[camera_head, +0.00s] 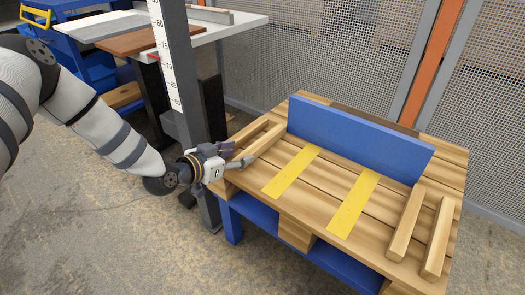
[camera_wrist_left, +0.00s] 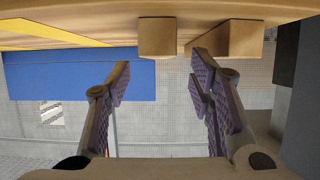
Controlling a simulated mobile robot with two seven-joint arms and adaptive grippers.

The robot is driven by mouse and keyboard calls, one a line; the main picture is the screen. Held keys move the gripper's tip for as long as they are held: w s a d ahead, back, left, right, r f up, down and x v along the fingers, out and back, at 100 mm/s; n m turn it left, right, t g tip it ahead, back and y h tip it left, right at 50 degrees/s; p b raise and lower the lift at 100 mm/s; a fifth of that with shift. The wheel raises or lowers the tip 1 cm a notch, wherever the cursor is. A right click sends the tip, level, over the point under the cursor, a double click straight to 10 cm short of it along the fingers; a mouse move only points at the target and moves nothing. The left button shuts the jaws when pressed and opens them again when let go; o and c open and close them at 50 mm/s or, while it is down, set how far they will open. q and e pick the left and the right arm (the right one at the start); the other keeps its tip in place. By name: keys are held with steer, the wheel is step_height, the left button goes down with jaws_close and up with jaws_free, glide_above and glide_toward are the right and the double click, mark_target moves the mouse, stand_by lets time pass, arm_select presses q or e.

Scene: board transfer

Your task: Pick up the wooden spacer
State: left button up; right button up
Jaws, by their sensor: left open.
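Several wooden spacers lie on the pallet top in the head view. At its left end are an outer spacer (camera_head: 249,133) and an inner one (camera_head: 264,139); at its right end are two more spacers (camera_head: 406,222) (camera_head: 437,238). My left gripper (camera_head: 241,154) is open and empty at the near ends of the left pair. In the left wrist view, which looks upside down, one spacer's end (camera_wrist_left: 157,38) lies beyond the gap between my fingers (camera_wrist_left: 160,78). Another spacer (camera_wrist_left: 230,40) is partly behind the right-hand finger. I see no contact. My right gripper is not in view.
A blue board (camera_head: 360,140) stands on edge along the back of the pallet table (camera_head: 310,190). Two yellow strips (camera_head: 291,171) (camera_head: 354,203) mark the bare middle. A grey post (camera_head: 182,75) with a scale rises just behind my left wrist. Mesh fencing (camera_head: 310,50) closes the back.

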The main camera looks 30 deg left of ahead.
mark_target(245, 154)
arm_select(q)
steer(key=shift+w+d+f+b, duration=0.15)
steer(key=shift+w+f+b, duration=0.4)
steer(key=shift+w+f, duration=0.65)
steer(key=shift+w+r, duration=0.15)
steer(key=shift+w, duration=0.1)
steer(key=shift+r, duration=0.1)
jaws_close()
